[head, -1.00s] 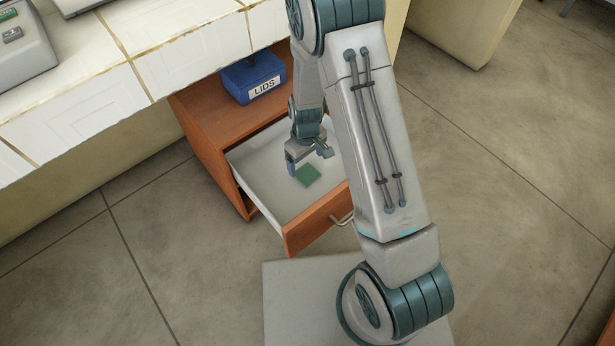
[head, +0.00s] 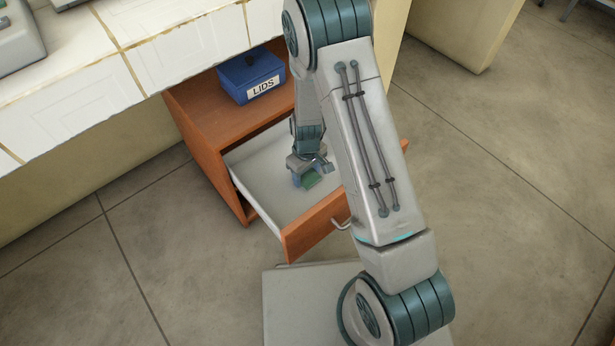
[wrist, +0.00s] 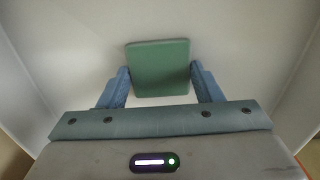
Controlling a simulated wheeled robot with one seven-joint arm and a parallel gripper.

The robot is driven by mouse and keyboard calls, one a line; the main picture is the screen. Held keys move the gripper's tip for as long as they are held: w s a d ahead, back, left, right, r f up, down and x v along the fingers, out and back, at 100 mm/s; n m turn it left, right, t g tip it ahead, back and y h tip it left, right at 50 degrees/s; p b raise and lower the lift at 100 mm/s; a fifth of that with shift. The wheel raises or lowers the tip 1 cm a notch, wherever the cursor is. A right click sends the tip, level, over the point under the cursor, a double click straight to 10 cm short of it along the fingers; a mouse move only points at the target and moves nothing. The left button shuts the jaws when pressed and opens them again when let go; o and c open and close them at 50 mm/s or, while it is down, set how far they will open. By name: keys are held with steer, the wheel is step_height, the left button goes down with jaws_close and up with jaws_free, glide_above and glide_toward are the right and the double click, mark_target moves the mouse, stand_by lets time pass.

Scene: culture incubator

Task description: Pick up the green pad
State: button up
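The green pad (head: 310,182) is in the open drawer (head: 257,195), low between my fingers and partly hidden by my gripper in the head view. In the wrist view the flat, square pad (wrist: 160,68) shows face-on. My gripper (head: 305,182) points down into the drawer. In the wrist view its two blue fingers (wrist: 160,75) are apart, one at the pad's left edge and one at its right edge. A thin gap seems to show, but I cannot tell for sure whether either finger touches the pad.
A blue bin labelled LIDS (head: 250,75) stands on the wooden cabinet (head: 195,105) above the drawer. The wooden drawer front (head: 310,228) and the drawer walls enclose my gripper. A white tiled counter (head: 130,60) runs along the upper left.

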mark_target(307, 176)
step_height(307, 176, up, 10)
steer(key=p, duration=0.4)
stand_by(0.3)
